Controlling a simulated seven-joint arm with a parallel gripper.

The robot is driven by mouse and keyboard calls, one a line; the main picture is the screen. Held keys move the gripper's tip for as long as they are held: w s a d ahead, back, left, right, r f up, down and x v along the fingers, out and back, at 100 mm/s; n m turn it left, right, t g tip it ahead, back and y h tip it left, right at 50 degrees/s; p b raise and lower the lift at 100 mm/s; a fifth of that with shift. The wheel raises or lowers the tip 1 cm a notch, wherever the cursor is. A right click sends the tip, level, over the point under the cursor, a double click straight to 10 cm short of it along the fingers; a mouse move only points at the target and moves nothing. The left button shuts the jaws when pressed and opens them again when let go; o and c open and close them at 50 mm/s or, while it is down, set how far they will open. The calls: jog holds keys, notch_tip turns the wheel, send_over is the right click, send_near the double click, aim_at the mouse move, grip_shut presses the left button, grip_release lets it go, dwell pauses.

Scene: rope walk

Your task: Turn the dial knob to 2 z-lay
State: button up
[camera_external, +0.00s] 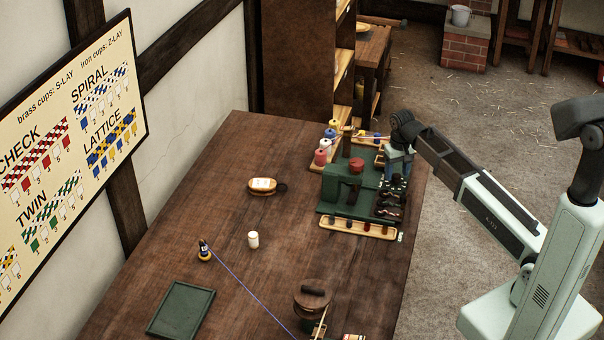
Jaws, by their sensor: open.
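A dark green machine (346,188) stands on the wooden table's right side. A red round piece (356,164) sits on its top; it looks like a knob, but I cannot tell whether it is the dial. No dial marking or setting can be read at this size. My gripper (394,183) points down over the machine's right part, to the right of the red piece and apart from it. It is open. Its fingertips are small and dark against the machine, and I cannot tell whether they touch anything.
Coloured spools (321,157) stand just left of the machine, and a wooden tray of small cups (358,228) lies in front. A blue cord (246,285) crosses the table's front.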

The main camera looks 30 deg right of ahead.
aim_at(396, 175)
notch_tip(396, 175, up, 13)
dwell(0.6)
jog(key=d+f+t+h, duration=0.1)
jog(key=d+f, duration=0.6)
jog(key=d, duration=0.4)
jog(key=s+d+f+h, duration=0.1)
jog(key=d+f, duration=0.7)
jog(key=d, duration=0.3)
jog(key=d+f+t+h, duration=0.1)
jog(key=d+f, duration=0.6)
jog(key=d, duration=0.4)
jog(key=s+a+f+g+y, duration=0.1)
jog(key=s+a+f+g, duration=0.1)
jog(key=s+a+f, duration=0.85)
jog(key=s+a+f+g+y, duration=0.15)
jog(key=s+a+f, duration=0.55)
jog(key=f, duration=0.7)
jog(key=s+a+f+g, duration=0.1)
jog(key=s+a+f, duration=0.2)
jog(key=s, duration=0.6)
jog(key=s+a+f+n+g, duration=0.1)
jog(key=s+a, duration=0.4)
jog(key=s, duration=0.5)
jog(key=s+a+f+g, duration=0.3)
jog(key=s+a+f, duration=0.2)
jog(key=s, duration=0.4)
jog(key=shift+s+f+n+y, duration=0.3)
jog(key=shift+s+f+y, duration=0.05)
jog(key=shift+s+f, duration=0.1)
